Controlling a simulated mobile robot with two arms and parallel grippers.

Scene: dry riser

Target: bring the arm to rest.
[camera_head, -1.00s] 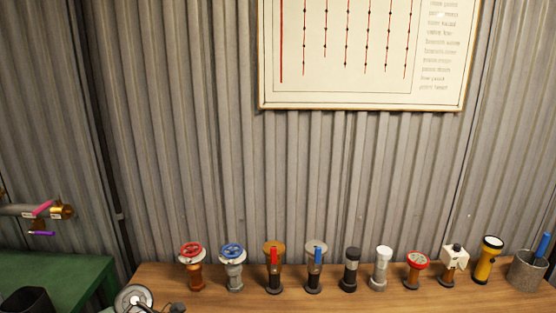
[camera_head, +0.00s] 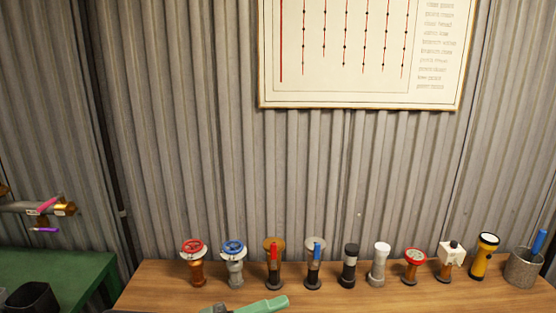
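A pale green, elongated piece (camera_head: 262,305) lies across the bottom edge, with a small grey part (camera_head: 214,309) at its left end. Most of it is cut off by the frame. I cannot tell whether it is part of my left gripper or something beside it. No pair of fingertips shows clearly, so opening and grip are hidden. My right arm and gripper are not in view.
A wooden bench (camera_head: 165,290) carries a row of valves and fittings, a yellow torch (camera_head: 484,258) and a grey cup (camera_head: 523,268). At left are a green table (camera_head: 60,275), a dark container (camera_head: 33,298) and a pipe with pink and purple pieces. A chart (camera_head: 365,50) hangs behind.

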